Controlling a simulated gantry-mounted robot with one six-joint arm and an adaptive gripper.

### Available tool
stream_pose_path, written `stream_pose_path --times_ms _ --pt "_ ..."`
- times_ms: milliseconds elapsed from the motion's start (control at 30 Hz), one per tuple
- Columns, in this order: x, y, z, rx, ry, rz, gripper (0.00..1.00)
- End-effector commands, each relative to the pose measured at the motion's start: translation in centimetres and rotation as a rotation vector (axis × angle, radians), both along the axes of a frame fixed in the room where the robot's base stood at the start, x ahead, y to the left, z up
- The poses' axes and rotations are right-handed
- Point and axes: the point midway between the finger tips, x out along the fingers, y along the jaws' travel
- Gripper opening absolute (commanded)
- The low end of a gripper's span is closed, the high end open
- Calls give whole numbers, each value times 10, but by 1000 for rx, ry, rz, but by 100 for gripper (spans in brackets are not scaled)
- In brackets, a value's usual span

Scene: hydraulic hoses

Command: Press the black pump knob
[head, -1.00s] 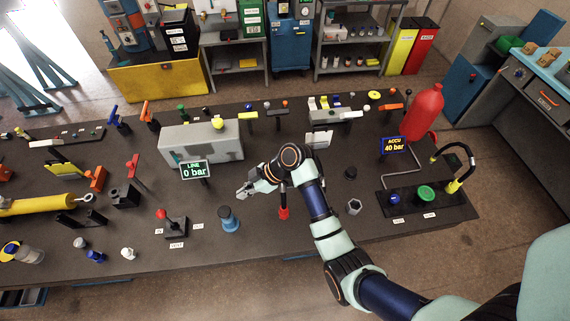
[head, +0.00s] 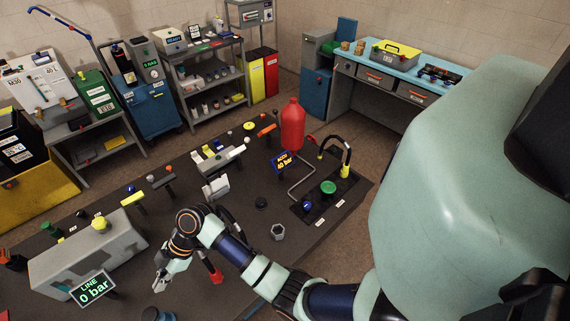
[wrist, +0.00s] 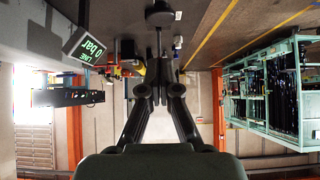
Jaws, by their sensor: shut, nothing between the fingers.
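A small black round piece (head: 261,203) stands on the dark bench in the head view, right of my arm. It looks like a knob, but I cannot tell whether it is the pump knob. In the wrist view a dark round-topped piece (wrist: 160,16) stands beyond the fingertips; I cannot tell which bench item it is. My gripper (head: 160,284) hangs above the bench, right of the "LINE 0 bar" display (head: 92,288).
A grey block (head: 85,262) with a yellow knob stands left of my gripper. A blue-sided piece (head: 154,314) is at the bottom edge.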

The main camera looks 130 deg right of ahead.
Motion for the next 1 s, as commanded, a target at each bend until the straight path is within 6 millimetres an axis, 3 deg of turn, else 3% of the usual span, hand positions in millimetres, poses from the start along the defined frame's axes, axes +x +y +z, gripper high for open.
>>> stream_pose_path --times_ms 133,333,567,767,1000 --pt "1 -1 2 -3 -1 0 0" --pt "1 2 27 1 4 1 0" --pt "1 3 29 3 5 1 0" --pt "13 4 16 6 5 1 0" --pt "49 6 -20 7 6 3 0"
